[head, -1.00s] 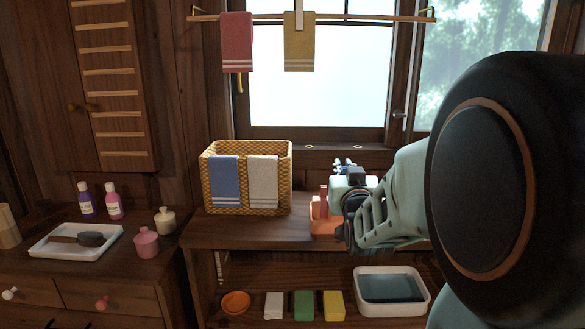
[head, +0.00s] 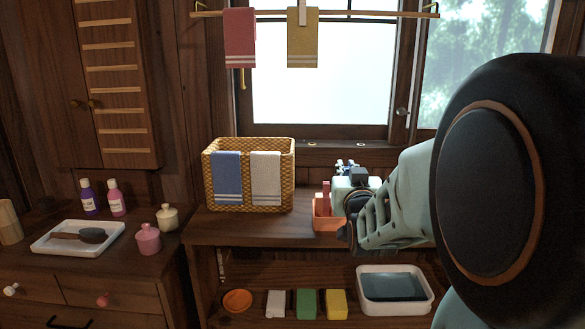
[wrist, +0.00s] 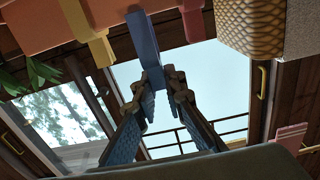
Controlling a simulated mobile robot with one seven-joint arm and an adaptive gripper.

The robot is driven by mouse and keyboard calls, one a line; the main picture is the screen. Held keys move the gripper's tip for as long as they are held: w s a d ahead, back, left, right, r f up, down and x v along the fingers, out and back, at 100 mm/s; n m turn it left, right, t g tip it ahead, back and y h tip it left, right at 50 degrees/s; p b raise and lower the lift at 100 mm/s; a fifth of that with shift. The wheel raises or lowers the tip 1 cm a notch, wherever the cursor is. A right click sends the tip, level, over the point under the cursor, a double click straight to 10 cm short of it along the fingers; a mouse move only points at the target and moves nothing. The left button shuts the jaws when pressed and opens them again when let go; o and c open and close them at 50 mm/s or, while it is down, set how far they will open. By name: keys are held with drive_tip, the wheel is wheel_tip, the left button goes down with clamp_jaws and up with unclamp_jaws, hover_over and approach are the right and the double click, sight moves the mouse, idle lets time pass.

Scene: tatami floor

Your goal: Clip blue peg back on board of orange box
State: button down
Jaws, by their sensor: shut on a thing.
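The blue peg (wrist: 142,38) is held between the fingertips of my gripper (wrist: 158,85) in the wrist view, which is shut on it. The peg points up the picture and its upper end is beside the edge of the orange box (wrist: 35,22). I cannot tell whether they touch. A yellow peg (wrist: 85,28) is on the box's edge, left of the blue peg. In the head view the orange box (head: 325,224) stands on the wooden counter, partly hidden by my gripper and arm. A red upright piece (head: 326,197) shows at it.
A woven basket (head: 213,185) with blue and white towels stands left of the box; it shows top right in the wrist view (wrist: 250,28). The window is behind. A water basin (head: 427,304) and several small items sit on the lower shelf. Counter between basket and box is narrow.

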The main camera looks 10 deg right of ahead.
drive_tip(key=shift+f+b, duration=0.5)
drive_tip(key=shift+f, duration=0.05)
drive_tip(key=shift+f, duration=1.3)
idle(1.1)
drive_tip(key=c, duration=1.9)
unclamp_jaws()
drive_tip(key=shift+c, duration=0.2)
drive_tip(key=shift+o, duration=0.2)
drive_tip(key=o, duration=0.5)
drive_tip(key=shift+c, duration=0.2)
drive_tip(key=shift+r+p, duration=1.25)
drive_tip(key=shift+r, duration=1.8)
